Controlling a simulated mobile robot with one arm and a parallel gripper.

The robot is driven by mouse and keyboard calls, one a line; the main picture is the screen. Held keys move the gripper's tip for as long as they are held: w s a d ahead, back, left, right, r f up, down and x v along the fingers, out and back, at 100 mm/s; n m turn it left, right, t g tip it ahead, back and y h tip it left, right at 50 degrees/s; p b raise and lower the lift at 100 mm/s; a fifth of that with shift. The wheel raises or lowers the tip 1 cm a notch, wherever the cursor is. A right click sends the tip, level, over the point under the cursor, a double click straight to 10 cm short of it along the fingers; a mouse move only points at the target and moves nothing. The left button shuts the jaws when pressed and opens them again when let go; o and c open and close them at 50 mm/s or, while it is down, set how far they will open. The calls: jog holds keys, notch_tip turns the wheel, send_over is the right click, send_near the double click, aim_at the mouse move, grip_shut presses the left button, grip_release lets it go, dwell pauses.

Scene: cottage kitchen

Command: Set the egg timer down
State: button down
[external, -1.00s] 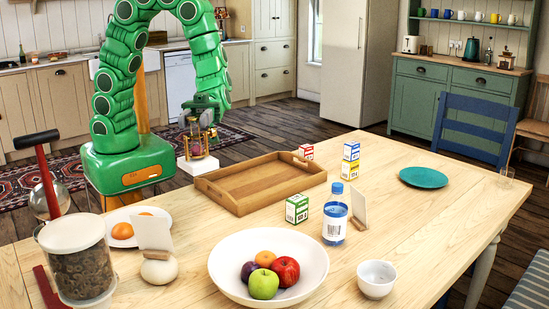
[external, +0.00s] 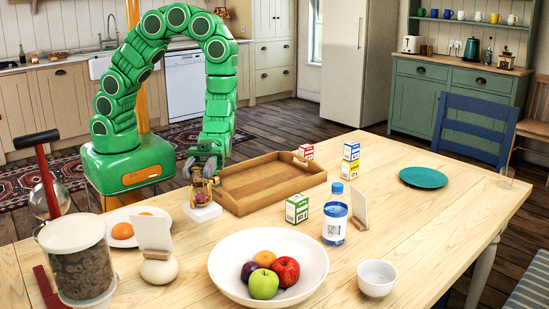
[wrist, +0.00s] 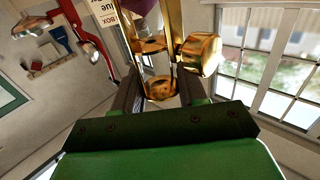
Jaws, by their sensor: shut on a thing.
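The egg timer (external: 201,191) is a small brass-framed glass with purple inside, upright on a white square base (external: 203,212). My gripper (external: 203,172) points down and is shut on the timer's upper part. The timer is over the near-left side of the table, between the tray and the plate of oranges. I cannot tell whether its base touches the wood. In the wrist view, the timer's brass frame (wrist: 157,88) stands between my fingers, with a round brass knob on its right; its far end is cut off.
The wooden tray (external: 240,208) lies close on the right. The plate with oranges (external: 113,241) is close on the left, with a card in a holder (external: 158,263) in front. The fruit bowl (external: 225,270) stands nearer the camera. Bare wood lies between these.

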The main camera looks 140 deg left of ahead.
aim_at(201, 201)
jog(key=shift+f, duration=4.2)
jog(key=c, duration=0.6)
grip_release()
jog(key=shift+f, duration=0.1)
jog(key=shift+v, duration=1.35)
jog(key=shift+s+a+r, duration=0.1)
jog(key=shift+s+r, duration=0.05)
jog(key=shift+r, duration=3.35)
